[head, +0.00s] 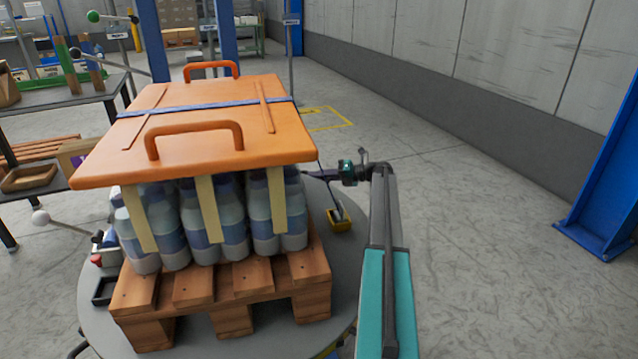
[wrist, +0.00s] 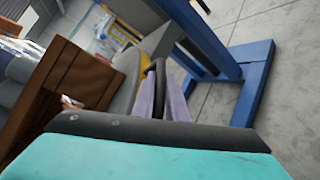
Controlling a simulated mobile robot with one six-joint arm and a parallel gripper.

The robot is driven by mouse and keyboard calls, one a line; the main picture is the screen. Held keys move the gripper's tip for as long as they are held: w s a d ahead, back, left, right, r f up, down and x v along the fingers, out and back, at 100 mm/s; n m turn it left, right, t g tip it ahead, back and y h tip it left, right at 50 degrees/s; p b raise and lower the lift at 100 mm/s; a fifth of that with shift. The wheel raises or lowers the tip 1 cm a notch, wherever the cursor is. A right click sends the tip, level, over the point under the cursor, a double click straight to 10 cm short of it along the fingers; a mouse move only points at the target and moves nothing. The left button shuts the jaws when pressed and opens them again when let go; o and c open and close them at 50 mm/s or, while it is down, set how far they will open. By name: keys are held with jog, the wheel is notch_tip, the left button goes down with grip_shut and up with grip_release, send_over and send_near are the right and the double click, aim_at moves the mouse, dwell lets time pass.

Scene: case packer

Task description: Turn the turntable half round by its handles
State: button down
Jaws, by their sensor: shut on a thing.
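The turntable (head: 352,240) is a grey round disc. It bears a wooden pallet (head: 230,285) of blue and grey bottles (head: 215,225) under an orange board (head: 205,120). My gripper (head: 318,174) is at the turntable's far right side, beyond the bottles. In the wrist view its pale fingers (wrist: 151,92) are shut on a dark bar (wrist: 161,72), which looks like a turntable handle. The grasp is small and partly hidden in the head view. Another dark handle (head: 80,349) shows at the turntable's lower left edge.
A yellow box (head: 340,224) stands on the disc near my arm. A white-knobbed lever (head: 40,217) sticks out at left. A grey table (head: 70,95) stands behind it. Blue posts (head: 605,180) stand at right and back. The floor at right is clear.

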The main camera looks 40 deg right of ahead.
jog(key=shift+w+a+f+b, duration=0.1)
jog(key=shift+w+a+b, duration=0.1)
jog(key=shift+b, duration=0.1)
dwell(0.4)
jog(key=c, duration=1.8)
grip_release()
jog(key=shift+o, duration=0.2)
jog(key=shift+d, duration=0.1)
jog(key=b+v, duration=0.3)
jog(key=v, duration=1)
jog(key=shift+s+d+b, duration=0.2)
jog(key=shift+d+b, duration=0.1)
